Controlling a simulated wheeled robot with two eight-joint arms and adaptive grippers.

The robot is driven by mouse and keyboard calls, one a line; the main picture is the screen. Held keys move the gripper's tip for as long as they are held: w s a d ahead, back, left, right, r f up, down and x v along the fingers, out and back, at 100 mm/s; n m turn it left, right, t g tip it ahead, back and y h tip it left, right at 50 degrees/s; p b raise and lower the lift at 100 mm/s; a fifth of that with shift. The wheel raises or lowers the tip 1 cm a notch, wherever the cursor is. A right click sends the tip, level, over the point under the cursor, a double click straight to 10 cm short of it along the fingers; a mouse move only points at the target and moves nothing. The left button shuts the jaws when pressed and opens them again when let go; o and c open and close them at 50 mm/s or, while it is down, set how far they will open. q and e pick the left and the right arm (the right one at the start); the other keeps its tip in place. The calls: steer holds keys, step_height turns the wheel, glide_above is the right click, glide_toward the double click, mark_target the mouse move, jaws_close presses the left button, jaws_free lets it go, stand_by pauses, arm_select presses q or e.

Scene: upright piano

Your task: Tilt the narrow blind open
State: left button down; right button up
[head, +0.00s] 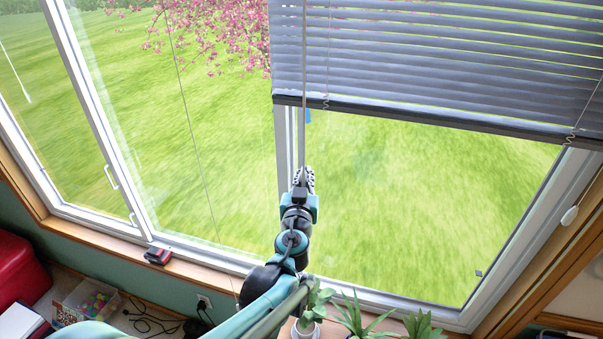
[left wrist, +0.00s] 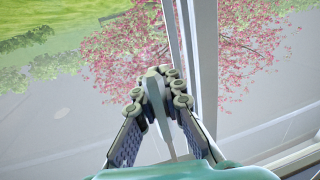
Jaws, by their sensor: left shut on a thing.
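One grey slatted blind (head: 430,60) shows in the head view, hanging over the upper part of the right window. Its slats show broad grey faces with thin lighter lines between them. A thin wand (head: 304,60) hangs in front of its left end and runs down to my left gripper (head: 303,178). The gripper is below the blind's dark bottom rail (head: 400,112). In the left wrist view my left gripper (left wrist: 160,80) is shut on the wand (left wrist: 158,105), which stands between its fingers. My right gripper is not in view.
A blue tassel (head: 308,116) hangs just above the gripper. Cords hang at left and right, one with a white pull (head: 569,215). Potted plants (head: 355,318) stand below on the sill. A red-and-black object (head: 158,256) lies on the sill at left.

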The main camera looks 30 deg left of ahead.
arm_select(q)
steer(key=shift+w+d+m+t+h+b, duration=0.15)
steer(key=shift+d+m+h, duration=0.25)
steer(key=shift+m+h, duration=1.25)
steer(key=shift+s+d+m+t+h+b, duration=0.15)
steer(key=shift+d+m+h, duration=0.55)
steer(key=shift+h, duration=1.65)
steer(key=shift+w+d+m+t+h+b, duration=0.1)
steer(key=shift+m+t+h+b, duration=0.1)
steer(key=shift+m+h, duration=1.6)
steer(key=shift+h, duration=0.5)
steer(key=c, duration=1.7)
jaws_free()
steer(key=shift+d, duration=0.1)
steer(key=shift+c, duration=0.2)
steer(key=v, duration=1.2)
steer(key=shift+w+r, duration=0.1)
steer(key=shift+r, duration=0.1)
